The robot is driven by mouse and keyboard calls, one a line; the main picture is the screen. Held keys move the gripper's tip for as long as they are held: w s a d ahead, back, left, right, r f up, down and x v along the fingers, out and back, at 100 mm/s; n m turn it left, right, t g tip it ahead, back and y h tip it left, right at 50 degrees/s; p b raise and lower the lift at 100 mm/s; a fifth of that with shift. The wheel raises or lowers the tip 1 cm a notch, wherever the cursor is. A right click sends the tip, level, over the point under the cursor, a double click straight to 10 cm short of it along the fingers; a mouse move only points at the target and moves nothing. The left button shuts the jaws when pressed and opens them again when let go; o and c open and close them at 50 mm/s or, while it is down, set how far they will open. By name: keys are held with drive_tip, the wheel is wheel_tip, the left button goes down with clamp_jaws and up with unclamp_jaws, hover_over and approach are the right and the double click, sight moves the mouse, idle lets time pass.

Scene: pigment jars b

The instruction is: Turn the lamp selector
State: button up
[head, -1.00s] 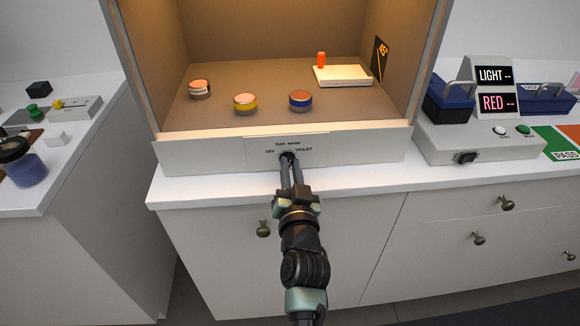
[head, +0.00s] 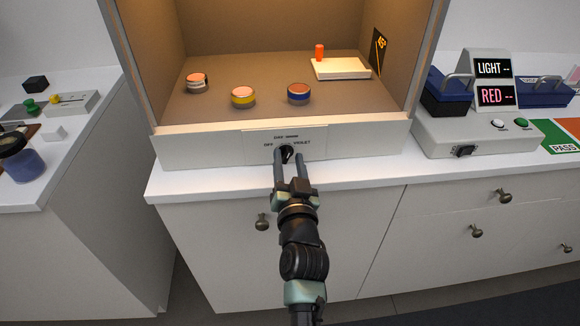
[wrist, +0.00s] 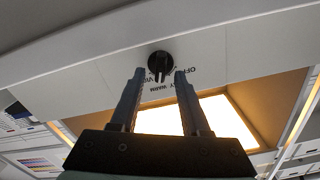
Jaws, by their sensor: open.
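The lamp selector is a small black knob (head: 286,152) on the front panel of the lit booth, with OFF, DAY, WARM and VIOLET printed around it. In the wrist view the knob (wrist: 160,64) shows a raised bar pointing down the picture, toward the lettering and the glowing lamp panel. My gripper (head: 289,158) is open in front of the knob. In the wrist view my gripper (wrist: 160,76) has a finger on either side of the knob's line, with the knob just past the tips and a gap to each. The fingertips partly cover the lettering.
A display unit (head: 492,80) reading LIGHT and RED stands at right. Drawer handles (head: 262,222) project below the counter.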

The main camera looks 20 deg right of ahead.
drive_tip(key=p+v, duration=0.3)
drive_tip(key=v, duration=1)
drive_tip(key=shift+p, duration=0.4)
drive_tip(key=shift+w+r, duration=0.1)
drive_tip(key=w+a+r+n+t+y+p, duration=0.1)
drive_tip(key=w+a+r+t, duration=0.1)
drive_tip(key=r, duration=0.8)
drive_tip(key=w+a+r+n+t+p, duration=0.1)
drive_tip(key=a+r, duration=0.2)
drive_tip(key=r, duration=0.6)
drive_tip(key=w+a+r+n+t+y+p, duration=0.1)
drive_tip(key=w+a+r+t+p, duration=0.1)
drive_tip(key=r, duration=0.8)
drive_tip(key=s+a+r+n+t+y+p, duration=0.1)
drive_tip(key=s+r, duration=0.3)
drive_tip(key=r, duration=0.5)
drive_tip(key=s+a+r+n+t+y+p, duration=0.1)
drive_tip(key=s+a+r, duration=0.3)
drive_tip(key=r, duration=0.6)
drive_tip(key=s+a+r+n+t+y+p, duration=0.1)
drive_tip(key=s+r, duration=0.4)
drive_tip(key=r, duration=0.5)
drive_tip(key=shift+a+n+t, duration=0.6)
drive_tip(key=shift+a+t, duration=0.4)
drive_tip(key=shift+a, duration=0.15)
drive_tip(key=shift+f, duration=0.1)
